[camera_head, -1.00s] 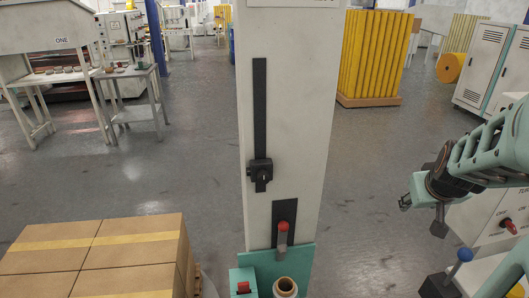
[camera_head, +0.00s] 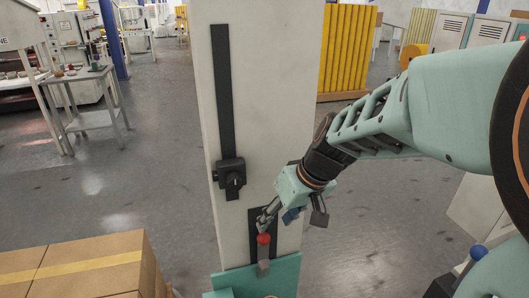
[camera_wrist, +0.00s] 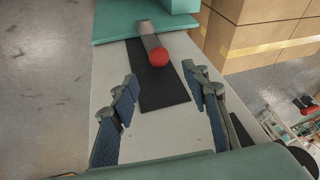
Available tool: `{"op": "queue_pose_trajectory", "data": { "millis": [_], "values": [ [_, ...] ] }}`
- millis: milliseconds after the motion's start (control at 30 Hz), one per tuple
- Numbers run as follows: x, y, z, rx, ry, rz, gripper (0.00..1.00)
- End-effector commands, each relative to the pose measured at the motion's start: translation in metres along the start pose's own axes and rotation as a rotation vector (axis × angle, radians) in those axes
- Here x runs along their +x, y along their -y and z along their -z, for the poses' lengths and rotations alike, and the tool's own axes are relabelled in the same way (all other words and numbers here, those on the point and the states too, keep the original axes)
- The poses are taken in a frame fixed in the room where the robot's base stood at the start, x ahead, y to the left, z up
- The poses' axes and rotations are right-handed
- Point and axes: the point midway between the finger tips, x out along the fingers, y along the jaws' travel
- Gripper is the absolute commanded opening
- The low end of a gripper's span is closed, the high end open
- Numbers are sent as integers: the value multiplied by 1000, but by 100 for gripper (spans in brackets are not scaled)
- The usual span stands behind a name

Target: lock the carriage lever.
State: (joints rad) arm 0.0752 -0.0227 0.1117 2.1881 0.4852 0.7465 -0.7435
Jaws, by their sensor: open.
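The lever with a red ball knob (camera_head: 263,239) and grey stalk sits on a black plate low on the white column. In the wrist view the red knob (camera_wrist: 159,57) shows ahead of my fingertips, roughly centred between their lines. My gripper (camera_head: 291,218) is in front of the column beside the knob, fingers wide apart. In the wrist view my gripper (camera_wrist: 160,80) is open and empty. I cannot tell exactly how far it is from the knob. A black carriage block with a knob (camera_head: 232,178) sits on the vertical slot above.
A teal base (camera_head: 285,275) lies under the column. Cardboard boxes (camera_head: 90,265) stand at the lower left. A blue-knobbed lever (camera_head: 477,252) is at the lower right. A grey table (camera_head: 95,95) stands at the back left. Yellow panels (camera_head: 350,50) stand behind.

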Motion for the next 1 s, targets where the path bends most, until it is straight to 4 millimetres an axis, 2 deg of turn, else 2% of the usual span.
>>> {"op": "queue_pose_trajectory", "data": {
  "millis": [33,100,300,400,567,833,1000],
  "values": [
    [16,0,-3,-1,3,2,43],
    [30,-1,-3,-1,2,1,43],
    [65,-1,-2,-1,1,0,43],
    [76,-1,-1,-1,1,0,43],
    [84,-1,0,0,-1,-2,43],
    [85,-1,0,0,-1,-2,43],
    [84,-1,0,0,-1,-2,25]
  ]
}}
